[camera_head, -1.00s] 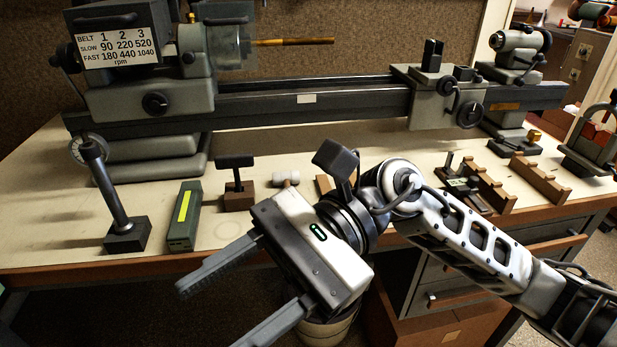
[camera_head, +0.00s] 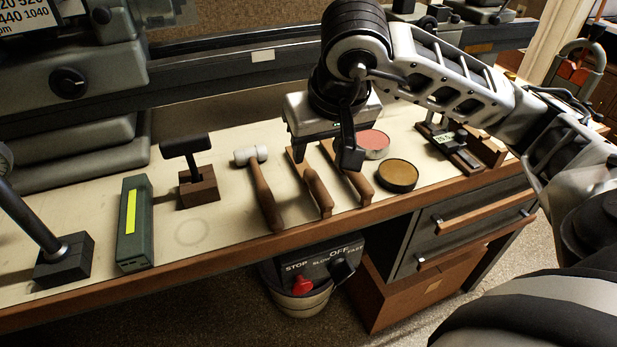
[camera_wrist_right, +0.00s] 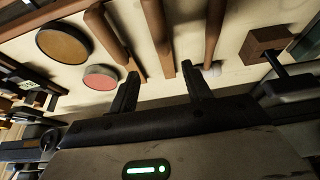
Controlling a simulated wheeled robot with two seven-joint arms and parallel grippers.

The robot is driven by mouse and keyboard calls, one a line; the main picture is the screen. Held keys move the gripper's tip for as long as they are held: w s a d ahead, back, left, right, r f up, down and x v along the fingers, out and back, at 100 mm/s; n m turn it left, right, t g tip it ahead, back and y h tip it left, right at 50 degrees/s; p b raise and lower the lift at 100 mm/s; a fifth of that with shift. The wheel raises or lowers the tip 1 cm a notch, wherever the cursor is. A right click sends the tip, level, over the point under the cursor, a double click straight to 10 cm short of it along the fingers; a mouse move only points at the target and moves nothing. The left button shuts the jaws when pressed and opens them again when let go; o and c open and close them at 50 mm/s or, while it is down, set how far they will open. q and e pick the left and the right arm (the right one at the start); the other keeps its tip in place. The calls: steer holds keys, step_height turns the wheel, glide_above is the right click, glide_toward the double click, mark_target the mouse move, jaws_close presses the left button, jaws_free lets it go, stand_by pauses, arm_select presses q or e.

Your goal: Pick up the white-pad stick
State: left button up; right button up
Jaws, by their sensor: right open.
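Two sticks with brown wooden handles lie side by side on the bench. The left stick (camera_head: 318,190) is beside the mallet, and the right stick (camera_head: 357,184) is nearer the tins. Their far ends are partly hidden by my right gripper (camera_head: 324,158), so I cannot tell which has a white pad. My right gripper is open and empty, pointing down over the far ends of the sticks. In the right wrist view, the stick nearer the mallet (camera_wrist_right: 157,35) ends between the open fingertips (camera_wrist_right: 160,78); the other stick (camera_wrist_right: 103,28) ends near the left finger. My left gripper is out of view.
A white-headed mallet (camera_head: 262,192) lies close left of the sticks. A pink tin (camera_head: 374,142) and a brown tin (camera_head: 397,175) stand at right. A green box (camera_head: 133,230) and a wooden-based stand (camera_head: 198,188) are further left. The lathe (camera_head: 230,70) runs along the back.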

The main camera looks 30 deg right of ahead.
mark_target(309, 169)
steer(key=x, duration=0.7)
steer(key=shift+w+a+f, duration=0.2)
steer(key=shift+a+f, duration=0.1)
steer(key=shift+a, duration=0.05)
jaws_close()
